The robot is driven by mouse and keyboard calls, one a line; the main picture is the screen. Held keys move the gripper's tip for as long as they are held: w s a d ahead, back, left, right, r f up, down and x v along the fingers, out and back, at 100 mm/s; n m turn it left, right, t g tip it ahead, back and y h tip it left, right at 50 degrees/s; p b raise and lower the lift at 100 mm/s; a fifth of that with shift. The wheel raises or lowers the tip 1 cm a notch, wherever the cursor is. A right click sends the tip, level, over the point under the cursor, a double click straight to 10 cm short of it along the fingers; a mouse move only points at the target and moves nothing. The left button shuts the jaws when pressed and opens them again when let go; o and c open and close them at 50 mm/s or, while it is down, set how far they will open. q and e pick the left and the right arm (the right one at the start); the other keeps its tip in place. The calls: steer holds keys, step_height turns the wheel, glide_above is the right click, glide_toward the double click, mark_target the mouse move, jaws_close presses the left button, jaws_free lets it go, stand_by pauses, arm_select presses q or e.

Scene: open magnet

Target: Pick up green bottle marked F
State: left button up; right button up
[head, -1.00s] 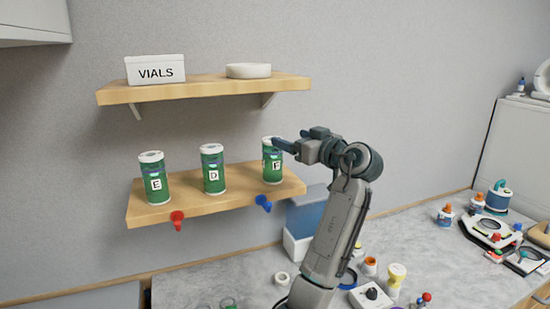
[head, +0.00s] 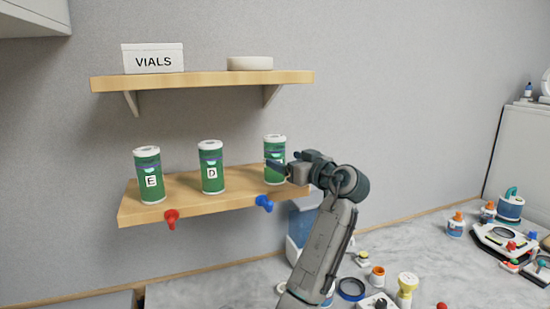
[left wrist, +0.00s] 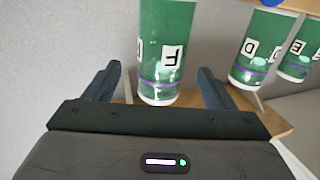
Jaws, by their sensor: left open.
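The green bottle marked F (head: 275,146) stands upright at the right end of the lower shelf (head: 150,212), its white lid uncovered. In the head view my left gripper (head: 277,165) is in front of its middle and hides most of its label. In the left wrist view the bottle (left wrist: 165,35) appears upside down, its F label clear. It lies between the two spread fingers of my left gripper (left wrist: 160,72), with a gap on each side. I cannot tell how far the fingers reach around it. My right gripper is not in view.
Green bottles D (head: 212,160) and E (head: 147,165) stand to the left on the same shelf. A red hook (head: 171,217) and a blue hook (head: 264,203) are on its front edge. The upper shelf (head: 200,80) holds a VIALS box (head: 153,62). The counter below is cluttered.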

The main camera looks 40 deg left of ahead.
mark_target(282, 157)
arm_select(q)
steer(key=shift+w+a, duration=0.1)
steer(key=shift+a, duration=1)
steer(key=shift+w+a+r+p, duration=0.15)
steer(key=shift+a+p, duration=0.3)
steer(key=shift+p, duration=0.35)
steer(key=a+p, duration=0.3)
steer(key=shift+w+a, duration=0.1)
steer(key=shift+a, duration=0.25)
steer(key=shift+w+a+f, duration=0.1)
steer(key=shift+a+f, duration=0.1)
steer(key=shift+a, duration=0.2)
steer(key=shift+w+d, duration=0.1)
steer(key=shift+d, duration=0.05)
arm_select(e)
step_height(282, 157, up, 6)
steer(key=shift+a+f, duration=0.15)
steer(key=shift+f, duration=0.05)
arm_select(q)
steer(key=c, duration=1.3)
